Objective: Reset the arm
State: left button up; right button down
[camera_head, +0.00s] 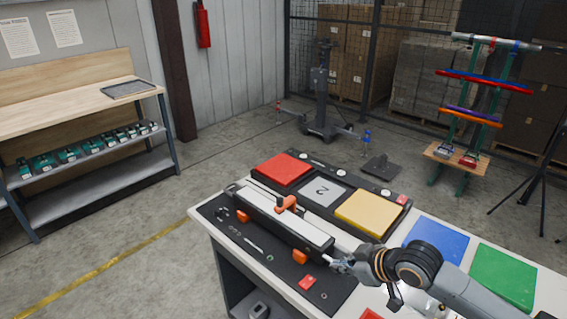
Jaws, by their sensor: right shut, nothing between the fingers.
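My right arm comes in from the lower right over the table. Its gripper (338,264) is shut and empty, at the near right end of a long black and white bar-shaped fixture (283,222) with orange clamps. I cannot tell whether the gripper touches the fixture. My left gripper does not show.
The white table (406,225) holds red (284,169), grey (321,190), yellow (369,213), blue (436,243) and green (503,277) panels. A wooden bench (80,105) stands left. A rack with coloured bars (485,82) stands at back right.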

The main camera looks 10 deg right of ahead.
jog(key=s+a+f+m+g, duration=0.1)
jog(key=s+a+f, duration=0.5)
jog(key=s, duration=0.4)
jog(key=s+d+f+m+g+h, duration=0.2)
jog(key=s+m, duration=0.1)
jog(key=s, duration=0.5)
jog(key=s+d+f+m+g+h, duration=0.1)
jog(key=s+d+m+h, duration=0.1)
jog(key=s, duration=0.6)
notch_tip(320, 180, down, 28)
jog(key=s+g+b, duration=0.1)
jog(key=g, duration=0.1)
jog(key=s+d+f+b, duration=0.1)
jog(key=s+d+f, duration=0.2)
jog(key=s+f, duration=1.4)
jog(key=shift+g+h, duration=0.3)
jog(key=shift+g, duration=0.1)
jog(key=shift+s+d, duration=0.1)
